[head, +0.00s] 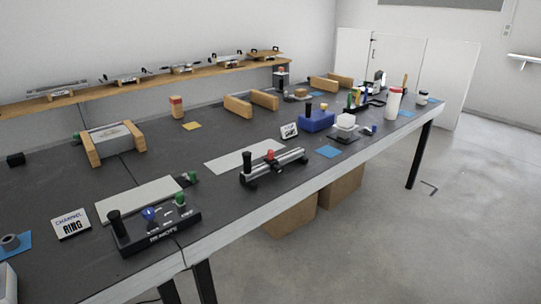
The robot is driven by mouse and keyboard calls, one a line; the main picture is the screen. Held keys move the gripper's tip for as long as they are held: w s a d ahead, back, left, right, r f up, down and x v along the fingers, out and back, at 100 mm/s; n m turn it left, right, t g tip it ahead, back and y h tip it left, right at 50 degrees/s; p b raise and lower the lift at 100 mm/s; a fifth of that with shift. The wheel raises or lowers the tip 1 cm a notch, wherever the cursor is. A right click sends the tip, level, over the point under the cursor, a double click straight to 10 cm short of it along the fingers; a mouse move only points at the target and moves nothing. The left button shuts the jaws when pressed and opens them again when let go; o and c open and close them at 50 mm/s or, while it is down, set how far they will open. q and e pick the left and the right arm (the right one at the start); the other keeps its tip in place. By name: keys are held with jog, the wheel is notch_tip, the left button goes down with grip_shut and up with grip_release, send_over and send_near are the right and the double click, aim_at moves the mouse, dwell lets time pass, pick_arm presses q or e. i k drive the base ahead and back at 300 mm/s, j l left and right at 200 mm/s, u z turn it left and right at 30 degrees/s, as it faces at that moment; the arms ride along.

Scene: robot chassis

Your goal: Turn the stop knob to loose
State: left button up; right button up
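No knob in view carries a readable "stop" or "loose" mark. A black rail device (285,165) lies near the table's front edge, with a red knob (270,154) on it and a dark upright post at its left end. A black control box (158,228) stands at the front left, with a blue knob (149,215), a green knob (180,198) and a dark upright post (114,222). Its white lettering is too small to read surely. Another green knob (192,175) sits behind it. Neither of my grippers is in view.
The long dark table (215,145) holds wooden-ended blocks (111,143), a blue box (317,121), a white bottle (393,104) and small signs (71,224). A wooden shelf (150,79) runs along the back. Cardboard boxes (290,217) stand below.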

aim_at(280, 169)
jog(key=i+l+u, duration=0.15)
jog(key=i+u, duration=0.15)
jog(key=u, duration=0.15)
jog(key=i+l+u, duration=0.25)
jog(key=u, duration=0.2)
jog(key=i+l+u, duration=0.25)
jog(key=u, duration=0.2)
jog(key=l, duration=0.1)
